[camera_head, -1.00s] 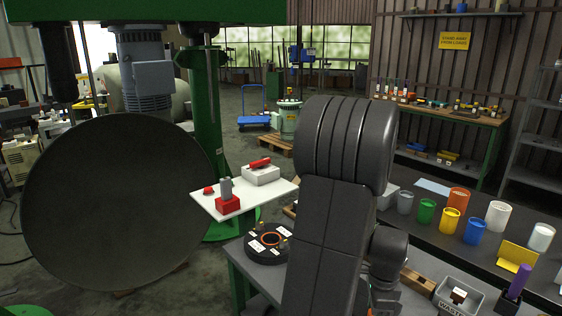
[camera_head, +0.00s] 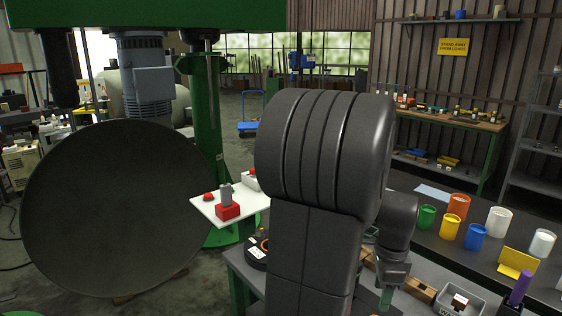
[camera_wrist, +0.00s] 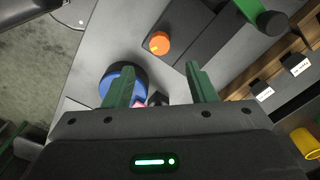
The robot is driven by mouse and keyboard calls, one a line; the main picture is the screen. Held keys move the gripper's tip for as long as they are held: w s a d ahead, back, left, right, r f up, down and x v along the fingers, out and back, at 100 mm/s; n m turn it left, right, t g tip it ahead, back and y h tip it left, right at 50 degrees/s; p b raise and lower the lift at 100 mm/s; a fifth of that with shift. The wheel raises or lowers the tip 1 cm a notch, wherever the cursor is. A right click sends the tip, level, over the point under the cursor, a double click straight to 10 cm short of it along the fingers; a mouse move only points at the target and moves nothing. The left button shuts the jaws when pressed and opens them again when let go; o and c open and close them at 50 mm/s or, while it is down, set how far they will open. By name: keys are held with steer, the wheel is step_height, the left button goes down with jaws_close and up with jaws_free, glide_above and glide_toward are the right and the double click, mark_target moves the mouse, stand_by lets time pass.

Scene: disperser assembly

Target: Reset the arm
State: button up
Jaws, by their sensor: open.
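My gripper (camera_wrist: 158,85) shows in the wrist view with its two green fingers spread apart and nothing held between them. It is above the grey table (camera_wrist: 108,50). A round blue and black part (camera_wrist: 125,82) lies behind the left finger, partly covered by it. In the head view my arm stands in the middle and hides much of the table, and part of a green finger (camera_head: 386,298) shows low beside it.
An orange knob (camera_wrist: 159,43) sits on a dark plate near the fingers. Coloured cups, such as the blue one (camera_head: 475,237), stand on the dark bench to the right. A white board (camera_head: 238,204) with a red-based device is left of my arm. A grey bin (camera_head: 460,299) is at the lower right.

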step_height(320, 180, down, 10)
steer(key=shift+f, duration=0.1)
steer(key=shift+n, duration=0.5)
steer(key=n+p, duration=0.1)
steer(key=n, duration=0.2)
steer(key=shift+n, duration=0.4)
steer(key=n+p, duration=0.1)
steer(key=n, duration=0.4)
steer(key=shift+n, duration=0.3)
steer(key=n+p, duration=0.2)
steer(key=n, duration=0.3)
steer(key=n+p, duration=0.2)
steer(key=n, duration=0.3)
steer(key=shift+p, duration=0.3)
steer(key=shift+s+a, duration=0.1)
